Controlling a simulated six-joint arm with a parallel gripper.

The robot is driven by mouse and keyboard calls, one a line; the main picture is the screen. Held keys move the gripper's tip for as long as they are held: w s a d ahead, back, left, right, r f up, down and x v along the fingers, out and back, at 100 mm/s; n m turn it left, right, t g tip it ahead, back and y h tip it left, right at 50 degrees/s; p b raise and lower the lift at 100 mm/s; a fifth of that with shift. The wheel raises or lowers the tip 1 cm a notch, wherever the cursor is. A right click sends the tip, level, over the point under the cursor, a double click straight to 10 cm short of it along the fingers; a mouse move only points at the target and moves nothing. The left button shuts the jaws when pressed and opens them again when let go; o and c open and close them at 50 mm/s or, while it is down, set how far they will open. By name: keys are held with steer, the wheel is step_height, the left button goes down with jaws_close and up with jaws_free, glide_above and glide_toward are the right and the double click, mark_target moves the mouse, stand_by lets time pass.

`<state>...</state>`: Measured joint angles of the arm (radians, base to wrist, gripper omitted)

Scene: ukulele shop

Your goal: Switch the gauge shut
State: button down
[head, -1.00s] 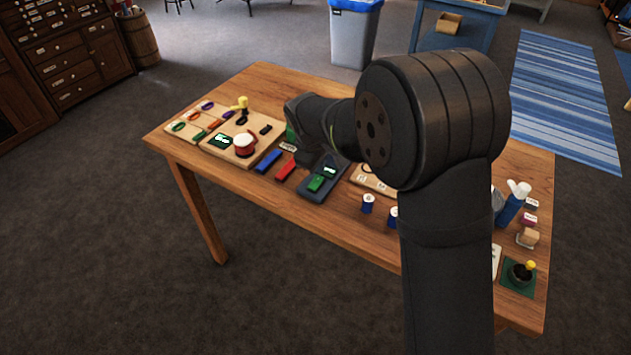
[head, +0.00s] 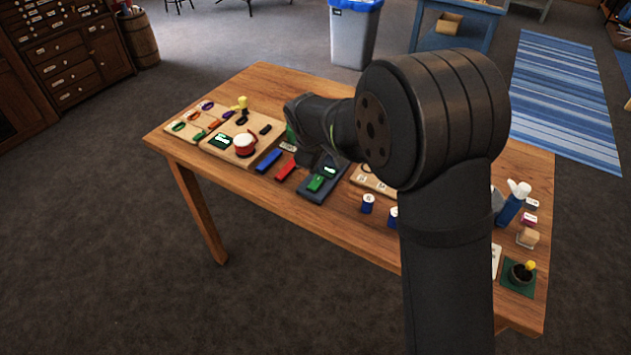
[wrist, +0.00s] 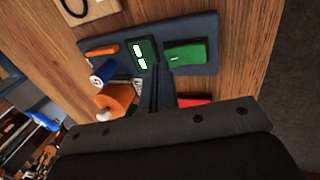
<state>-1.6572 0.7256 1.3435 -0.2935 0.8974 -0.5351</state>
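A slate-grey tray (wrist: 204,80) lies on the wooden table and also shows in the head view (head: 311,195). On it is a dark green piece with a white lit readout (wrist: 141,56), which looks like the gauge. A brighter green block (wrist: 184,53) sits beside it; both show small in the head view, the readout (head: 330,170) behind the block (head: 316,183). My gripper (wrist: 160,74) is low over the tray, its dark fingers close together between readout and block, with nothing visible held. I cannot tell whether the fingertips touch either piece.
An orange item (wrist: 102,50) and a blue-and-white cylinder (wrist: 103,72) are near the readout. A red block (head: 286,169) and a blue block (head: 267,160) lie left of the tray. A wooden board (head: 245,161) holds another lit readout (head: 221,141) and a red-and-white round thing (head: 245,145).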

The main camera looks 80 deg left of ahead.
steer(key=shift+f, duration=0.95)
stand_by(0.3)
steer(key=shift+r, duration=3.55)
steer(key=shift+f, duration=3.55)
steer(key=shift+r, duration=0.15)
